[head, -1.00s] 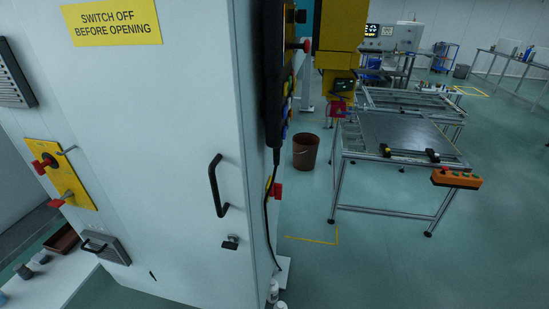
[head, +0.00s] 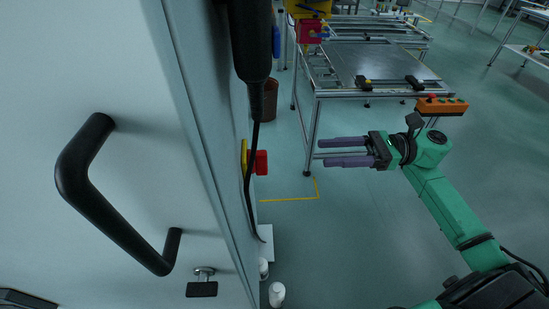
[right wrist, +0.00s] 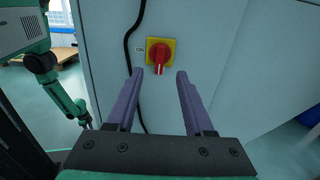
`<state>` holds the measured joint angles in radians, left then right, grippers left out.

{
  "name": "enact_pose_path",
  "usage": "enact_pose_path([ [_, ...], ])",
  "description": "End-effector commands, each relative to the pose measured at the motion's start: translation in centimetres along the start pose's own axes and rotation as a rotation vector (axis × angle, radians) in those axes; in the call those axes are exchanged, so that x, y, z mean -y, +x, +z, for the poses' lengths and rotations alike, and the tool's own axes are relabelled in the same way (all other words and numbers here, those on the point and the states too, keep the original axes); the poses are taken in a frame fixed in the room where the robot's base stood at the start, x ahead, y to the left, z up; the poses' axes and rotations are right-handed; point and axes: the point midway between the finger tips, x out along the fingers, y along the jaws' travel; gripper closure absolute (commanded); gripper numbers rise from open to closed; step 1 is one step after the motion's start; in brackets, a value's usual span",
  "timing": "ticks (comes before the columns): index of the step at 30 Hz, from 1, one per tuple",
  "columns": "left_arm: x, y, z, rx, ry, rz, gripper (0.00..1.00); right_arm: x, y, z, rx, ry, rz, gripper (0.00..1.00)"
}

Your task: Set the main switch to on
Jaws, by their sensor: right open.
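The main switch is a red rotary knob (head: 261,162) on a yellow plate (head: 244,155), on the cabinet's narrow side. In the head view I see it edge-on, partly behind a black cable. The right wrist view shows the knob (right wrist: 159,66) face-on, its grip pointing down, with an "ON" mark (right wrist: 139,49) left of the plate. My right gripper (head: 325,152) is open and empty, its purple fingers pointing at the switch from a clear distance. In the right wrist view the fingertips (right wrist: 158,72) appear on either side below the knob.
A black pendant (head: 250,45) hangs on the cabinet side above the switch, its cable (head: 248,185) running down past it. The cabinet door has a black handle (head: 105,200). A metal-framed table (head: 375,70) stands behind my right arm. White bottles (head: 276,294) stand low by the cabinet.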

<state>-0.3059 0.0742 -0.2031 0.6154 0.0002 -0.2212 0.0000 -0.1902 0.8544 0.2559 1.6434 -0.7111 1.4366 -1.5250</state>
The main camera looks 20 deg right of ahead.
Motion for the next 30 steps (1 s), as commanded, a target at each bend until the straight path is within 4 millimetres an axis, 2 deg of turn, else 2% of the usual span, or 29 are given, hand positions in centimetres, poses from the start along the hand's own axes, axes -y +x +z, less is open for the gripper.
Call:
enact_pose_path([
  [1, 0.1, -0.9, -0.2, -0.002, 0.0, -0.001, 0.55, -0.1, 1.2, 0.7, 0.002, -0.001, 0.003, 0.47],
  [3, 0.1, -1.6, -0.4, -0.005, 0.0, -0.002, 0.55, -0.1, 3.0, 0.8, 0.005, 0.001, 0.002, 0.47],
  [9, 0.5, -3.4, -0.9, -0.012, 0.0, -0.006, 0.55, 0.1, 8.4, 0.8, 0.007, 0.003, -0.001, 0.47],
  [12, 0.6, -4.0, -1.0, -0.012, -0.001, -0.008, 0.55, 0.1, 10.5, 0.7, 0.007, 0.004, -0.003, 0.47],
  [17, 0.7, -4.2, -1.0, -0.013, -0.002, -0.009, 0.55, 0.1, 12.1, 0.3, 0.005, 0.005, -0.003, 0.47],
  [24, 0.7, -4.1, -1.0, -0.012, -0.002, -0.009, 0.55, 0.1, 12.3, 0.1, 0.004, 0.006, -0.004, 0.47],
  [28, 0.7, -4.1, -1.0, -0.012, -0.002, -0.009, 0.55, 0.1, 12.2, 0.1, 0.004, 0.007, -0.004, 0.97],
  [30, 0.7, -4.1, -1.0, -0.012, -0.001, -0.009, 0.55, 0.1, 12.2, 0.1, 0.004, 0.007, -0.004, 1.0],
])
